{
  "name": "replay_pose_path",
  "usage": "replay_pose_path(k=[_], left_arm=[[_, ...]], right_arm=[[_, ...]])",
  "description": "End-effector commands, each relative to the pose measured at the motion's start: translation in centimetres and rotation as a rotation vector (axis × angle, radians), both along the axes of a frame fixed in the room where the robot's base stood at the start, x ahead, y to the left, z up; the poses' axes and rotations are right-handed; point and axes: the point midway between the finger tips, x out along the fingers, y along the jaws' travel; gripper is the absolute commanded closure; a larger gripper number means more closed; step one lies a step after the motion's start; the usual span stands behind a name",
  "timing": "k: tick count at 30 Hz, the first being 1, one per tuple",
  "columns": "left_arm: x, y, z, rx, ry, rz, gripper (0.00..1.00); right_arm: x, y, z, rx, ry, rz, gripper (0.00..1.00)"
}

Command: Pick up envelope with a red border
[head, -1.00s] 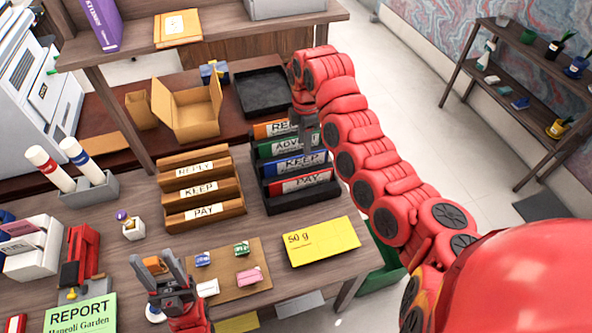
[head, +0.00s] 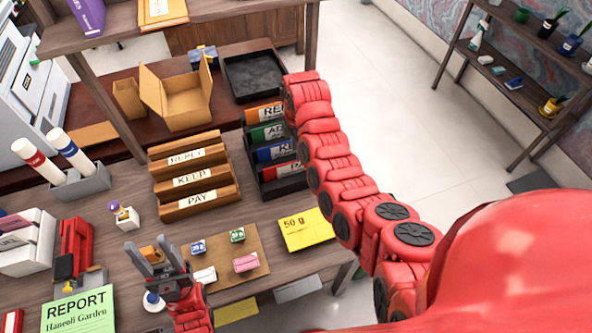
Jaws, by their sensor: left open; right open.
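No envelope with a red border can be made out in the head view. A yellow envelope marked "50 g" (head: 306,230) lies flat on the desk, right of the brown board. My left gripper (head: 150,248) is open and empty at the front of the desk, left of that board. My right arm reaches up across the desk to the coloured folder rack. Its gripper is hidden behind the arm.
A wooden letter rack labelled REPLY, KEEP and PAY (head: 196,180) stands mid-desk. The coloured folder rack (head: 285,185) is partly covered by my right arm. A brown board (head: 215,280) holds small erasers. A green report (head: 78,312) lies front left. A black tray (head: 253,77) sits behind.

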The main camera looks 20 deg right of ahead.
Motion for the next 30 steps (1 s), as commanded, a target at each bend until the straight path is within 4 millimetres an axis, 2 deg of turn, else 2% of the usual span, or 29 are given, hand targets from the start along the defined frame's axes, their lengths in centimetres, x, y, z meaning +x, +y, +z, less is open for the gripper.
replay_pose_path(k=[5, 11, 16, 27, 28, 30], left_arm=[[0.0, 0.0, 1.1, 0.000, 0.000, 0.000, 0.50], [0.0, 0.0, 2.7, 0.000, 0.000, 0.000, 0.50], [0.0, 0.0, 2.9, 0.000, 0.000, 0.000, 0.50], [0.0, 0.0, 2.9, 0.000, 0.000, 0.000, 0.50], [0.0, 0.0, 2.9, 0.000, 0.000, 0.000, 0.50], [0.0, 0.0, 2.9, 0.000, 0.000, 0.000, 0.50]], right_arm=[[0.0, 0.0, -0.7, 0.000, 0.003, 0.000, 0.57], [0.1, 0.2, -2.9, 0.000, 0.005, 0.000, 0.57], [0.2, 0.3, -4.7, 0.000, 0.005, 0.001, 0.57], [0.3, 0.3, -5.3, 0.001, -0.002, -0.001, 0.57], [0.3, 0.3, -5.3, 0.001, -0.002, -0.001, 0.59], [0.3, 0.3, -5.3, 0.001, -0.002, -0.001, 0.72]])
